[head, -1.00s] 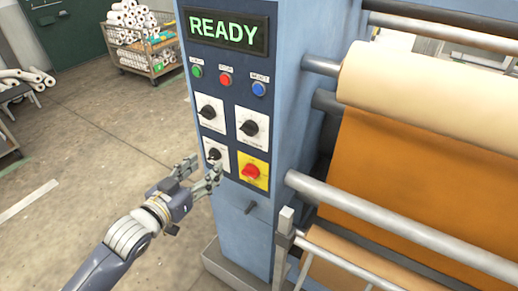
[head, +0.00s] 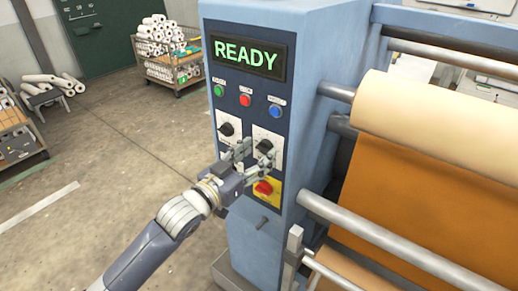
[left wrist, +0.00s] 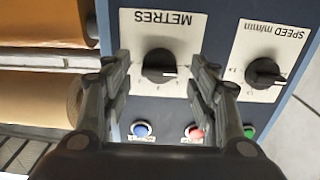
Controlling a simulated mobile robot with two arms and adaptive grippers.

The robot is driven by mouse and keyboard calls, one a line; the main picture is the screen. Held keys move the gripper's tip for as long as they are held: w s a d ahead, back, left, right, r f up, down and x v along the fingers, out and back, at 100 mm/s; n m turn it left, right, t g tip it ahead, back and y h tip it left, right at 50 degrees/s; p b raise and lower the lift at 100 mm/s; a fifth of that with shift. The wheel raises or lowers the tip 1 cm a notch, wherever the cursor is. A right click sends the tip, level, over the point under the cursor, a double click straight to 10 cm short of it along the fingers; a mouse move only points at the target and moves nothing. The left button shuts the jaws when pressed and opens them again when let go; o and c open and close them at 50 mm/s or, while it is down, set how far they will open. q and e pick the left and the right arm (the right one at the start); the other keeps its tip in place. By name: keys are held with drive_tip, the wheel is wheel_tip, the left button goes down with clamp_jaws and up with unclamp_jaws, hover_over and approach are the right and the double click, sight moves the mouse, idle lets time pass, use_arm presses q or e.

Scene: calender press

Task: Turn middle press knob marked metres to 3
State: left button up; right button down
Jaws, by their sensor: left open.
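The knob marked METRES (left wrist: 159,68) is black on a white plate (left wrist: 187,25) in the left wrist view, which shows the panel upside down. In the head view the knob (head: 265,146) is on the right white plate, partly behind my fingers. My left gripper (head: 252,157) is open just in front of the panel. In the left wrist view its fingers (left wrist: 162,80) stand one on each side of the knob, apart from it. Which number the pointer is at is too small to tell. My right gripper is not in view.
A black SPEED knob (left wrist: 264,72) is beside it. Green, red (head: 245,100) and blue (head: 276,111) buttons sit above, under a READY display (head: 248,57). A red knob on a yellow plate (head: 267,190) is below. Rollers (head: 390,240) stick out at right.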

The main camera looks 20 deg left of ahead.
use_arm(q)
drive_tip(key=shift+w+d, duration=0.3)
drive_tip(key=shift+w, duration=0.35)
drive_tip(key=c, duration=1.1)
